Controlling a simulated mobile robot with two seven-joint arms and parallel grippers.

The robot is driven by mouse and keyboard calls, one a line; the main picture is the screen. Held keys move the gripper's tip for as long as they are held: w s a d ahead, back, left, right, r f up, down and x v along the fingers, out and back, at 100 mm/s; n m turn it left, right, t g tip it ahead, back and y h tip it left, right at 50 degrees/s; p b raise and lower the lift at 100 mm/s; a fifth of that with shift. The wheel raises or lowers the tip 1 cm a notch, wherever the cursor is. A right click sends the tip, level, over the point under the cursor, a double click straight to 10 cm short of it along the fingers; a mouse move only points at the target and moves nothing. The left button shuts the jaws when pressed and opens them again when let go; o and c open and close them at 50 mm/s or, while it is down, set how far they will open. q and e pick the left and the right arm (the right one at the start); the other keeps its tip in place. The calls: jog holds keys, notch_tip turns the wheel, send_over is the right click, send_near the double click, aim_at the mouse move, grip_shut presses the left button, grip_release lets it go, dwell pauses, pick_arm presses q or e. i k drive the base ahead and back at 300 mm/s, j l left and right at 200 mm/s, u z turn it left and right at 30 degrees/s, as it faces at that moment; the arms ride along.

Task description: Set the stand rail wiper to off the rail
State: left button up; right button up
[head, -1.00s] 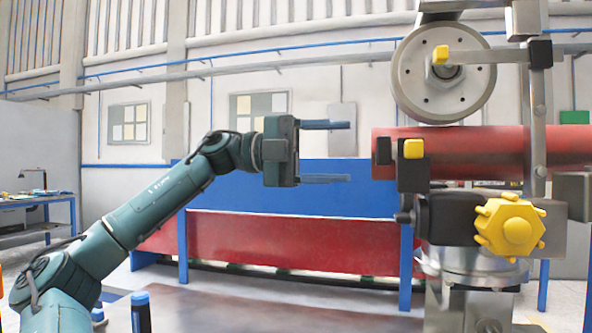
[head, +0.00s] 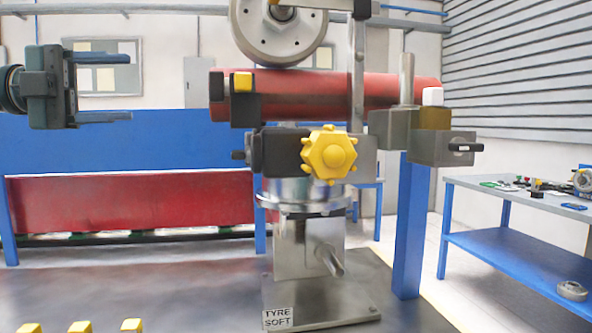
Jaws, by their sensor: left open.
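A stand (head: 295,250) with a "TYRE SOFT" label (head: 277,318) carries a horizontal red rail (head: 310,90). A grey wheel (head: 285,28) rests on top of the rail. A black block with a yellow tab (head: 243,82) sits against the rail near its left end; I cannot tell for certain whether this is the wiper. A yellow lobed knob (head: 329,154) is below the rail. A grey block with a white-tipped piece (head: 432,97) is at the right. My left gripper (head: 134,87) is open and empty, left of the rail's end and apart from it. My right gripper is not in view.
A metal handle (head: 330,260) juts from the stand's column. A blue bench (head: 540,262) with small parts stands at the right. Blue and red panels (head: 130,200) stand behind. The space between gripper and rail is clear.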

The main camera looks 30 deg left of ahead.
aim_at(243, 80)
jog(key=k+l, duration=0.15)
jog(key=l, duration=0.2)
jog(key=k+l, duration=0.2)
jog(key=l, duration=0.2)
jog(key=k+l, duration=0.15)
jog(key=l, duration=0.2)
jog(key=k+l, duration=0.2)
jog(key=l, duration=0.15)
jog(key=k+l, duration=0.15)
jog(key=l, duration=0.25)
